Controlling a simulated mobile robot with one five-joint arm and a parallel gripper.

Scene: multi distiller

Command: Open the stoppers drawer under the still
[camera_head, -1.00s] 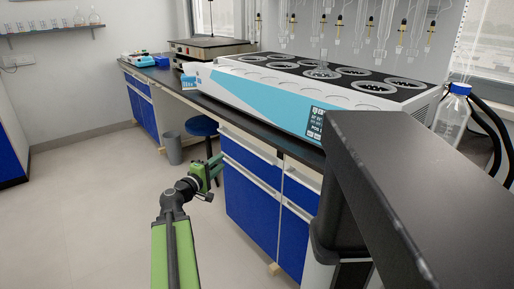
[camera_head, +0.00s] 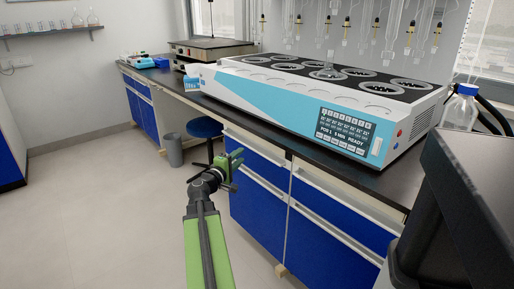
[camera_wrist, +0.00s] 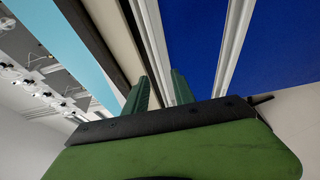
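The still (camera_head: 290,95) is a long white and light-blue unit with a lit panel on the dark bench. Beneath it are blue drawers with pale handle strips: a left drawer (camera_head: 258,163) and a right drawer (camera_head: 340,216). Both look shut, and I see no label naming the stoppers drawer. My gripper (camera_head: 235,160) is in front of the left drawer's upper left end. In the wrist view its green fingers (camera_wrist: 160,92) are apart, with a pale handle strip (camera_wrist: 154,45) beyond and between them. I cannot tell whether they touch it.
A blue stool (camera_head: 205,127) and a grey bin (camera_head: 173,150) stand left of the cabinet. The floor (camera_head: 90,215) at the left is clear. A blue-capped bottle (camera_head: 461,108) stands at the bench's right end. Glassware hangs above the still.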

